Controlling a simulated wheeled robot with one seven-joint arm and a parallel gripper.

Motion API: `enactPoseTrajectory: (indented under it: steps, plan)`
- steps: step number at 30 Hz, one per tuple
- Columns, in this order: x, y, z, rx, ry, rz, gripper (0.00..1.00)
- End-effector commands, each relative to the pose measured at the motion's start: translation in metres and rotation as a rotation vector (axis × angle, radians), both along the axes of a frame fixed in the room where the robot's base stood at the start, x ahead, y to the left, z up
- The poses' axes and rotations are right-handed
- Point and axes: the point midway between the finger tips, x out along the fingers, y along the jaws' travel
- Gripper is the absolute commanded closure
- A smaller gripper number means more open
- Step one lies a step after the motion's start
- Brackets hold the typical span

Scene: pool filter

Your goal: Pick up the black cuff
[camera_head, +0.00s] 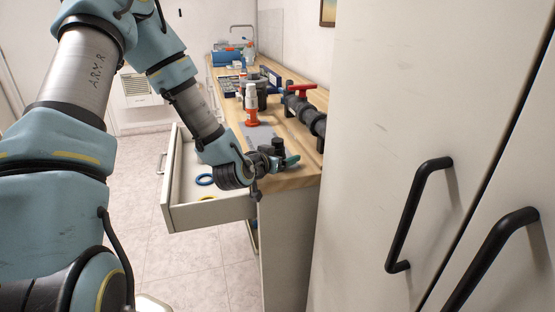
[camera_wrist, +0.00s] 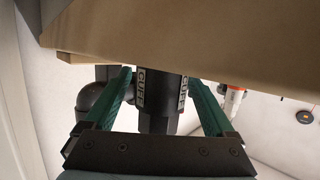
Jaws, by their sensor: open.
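The black cuff (camera_head: 278,145) stands on the wooden counter (camera_head: 301,178) near its front end, partly hidden by my gripper (camera_head: 284,162) in the head view. In the wrist view the cuff (camera_wrist: 158,112) is a dark cylinder with pale "CUFF" labels. My gripper (camera_wrist: 160,84) is open there, with one green finger on each side of the cuff. Gaps show between the fingers and the cuff. The far end of the cuff is hidden at the counter's edge in that view.
A black pipe with a red valve handle (camera_head: 303,88) runs along the counter's right side. A white and orange bottle (camera_head: 251,105) stands behind the gripper. An open drawer (camera_head: 210,214) below holds a blue ring (camera_head: 205,180) and a yellow ring. White cabinet doors (camera_head: 400,110) stand at right.

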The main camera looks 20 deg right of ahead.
Motion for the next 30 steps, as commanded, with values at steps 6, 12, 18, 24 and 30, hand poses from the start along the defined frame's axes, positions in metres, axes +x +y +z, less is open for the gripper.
enactPoseTrajectory:
  steps: [6,12,18,24,30]
  plan:
    - [0.0034,-0.0045,-0.0021,0.001,0.001,0.000,0.11]
    - [0.0033,-0.0043,-0.0021,0.001,0.001,0.000,0.23]
    - [0.0032,-0.0041,-0.0020,0.001,0.001,0.000,0.46]
    - [0.0032,-0.0041,-0.0020,0.001,0.000,0.000,0.68]
    - [0.0032,-0.0041,-0.0020,0.001,0.001,0.000,0.91]
